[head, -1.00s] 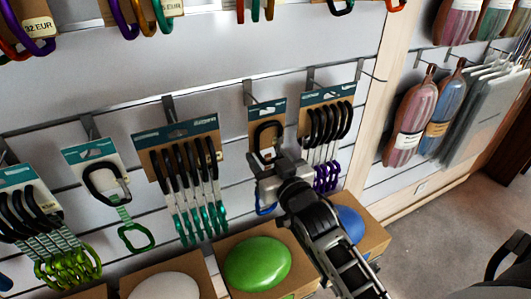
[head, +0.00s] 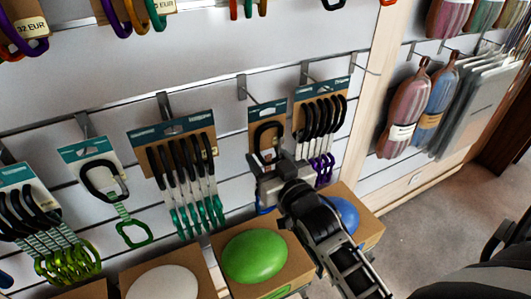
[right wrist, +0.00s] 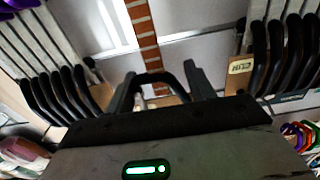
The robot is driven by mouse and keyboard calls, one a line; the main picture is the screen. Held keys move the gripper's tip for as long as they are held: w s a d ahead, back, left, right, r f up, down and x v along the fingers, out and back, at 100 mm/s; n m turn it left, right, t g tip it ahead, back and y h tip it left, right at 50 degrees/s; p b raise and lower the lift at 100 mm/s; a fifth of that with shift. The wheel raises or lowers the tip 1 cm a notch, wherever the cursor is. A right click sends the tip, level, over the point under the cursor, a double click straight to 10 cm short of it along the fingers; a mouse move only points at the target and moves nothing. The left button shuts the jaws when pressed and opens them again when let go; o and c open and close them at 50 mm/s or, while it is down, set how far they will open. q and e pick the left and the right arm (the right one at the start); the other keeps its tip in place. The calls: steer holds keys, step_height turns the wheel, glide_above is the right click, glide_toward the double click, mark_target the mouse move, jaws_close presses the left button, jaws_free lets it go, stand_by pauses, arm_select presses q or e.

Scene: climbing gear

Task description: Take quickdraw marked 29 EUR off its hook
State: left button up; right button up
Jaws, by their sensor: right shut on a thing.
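A single quickdraw hangs on a brown card with a teal top (head: 268,118), between two fuller packs. Its black upper carabiner (head: 267,132) is against the card, and a bit of blue shows below the gripper. My right gripper (head: 270,162) is shut on this quickdraw from the front and hides its middle. In the right wrist view the black carabiner (right wrist: 157,78) sits between the two fingers. The card's top is near the front of its hook (head: 243,88); I cannot tell whether it still hangs there. No price on it is readable. My left gripper is out of view.
A pack with teal-ended quickdraws (head: 182,170) hangs close on the left, and one with purple ends (head: 320,115) close on the right. Below stand boxes with a green hold (head: 255,257) and a blue hold (head: 343,212). A wooden post (head: 366,115) rises at right.

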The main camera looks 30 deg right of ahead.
steer(key=shift+s+a+r+p, duration=0.1)
steer(key=shift+s+p, duration=0.4)
steer(key=shift+s, duration=0.8)
steer(key=shift+s+a+r+p, duration=0.1)
steer(key=shift+s+p, duration=0.4)
steer(key=shift+s, duration=0.75)
